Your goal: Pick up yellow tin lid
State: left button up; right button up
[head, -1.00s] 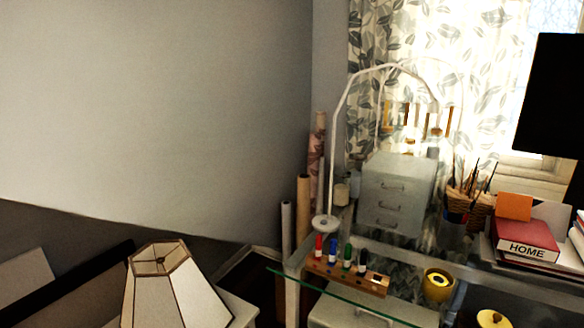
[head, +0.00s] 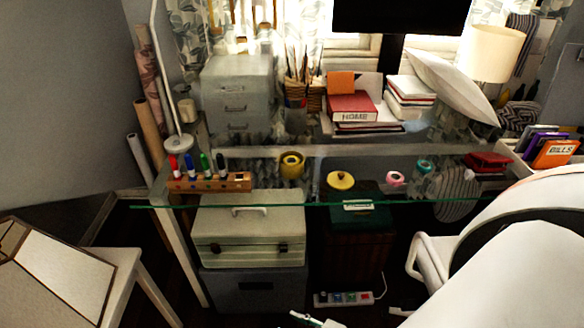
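The yellow tin lid (head: 340,180) is a round yellow disc with a small darker knob. It lies on the glass desk in the middle of the head view, near the desk's front edge. An open yellow tin (head: 291,165) stands on the desk to its left, with a dark inside and no lid on it. Neither of my grippers shows in the head view.
A marker rack (head: 210,181) stands left of the tin. Pink (head: 396,179) and teal (head: 424,166) tape rolls lie right of the lid. A white chair (head: 520,260) fills the lower right. A lampshade (head: 55,270) stands lower left. Boxes sit under the desk.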

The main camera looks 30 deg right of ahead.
aim_at(338, 181)
jog(key=z, duration=1.4)
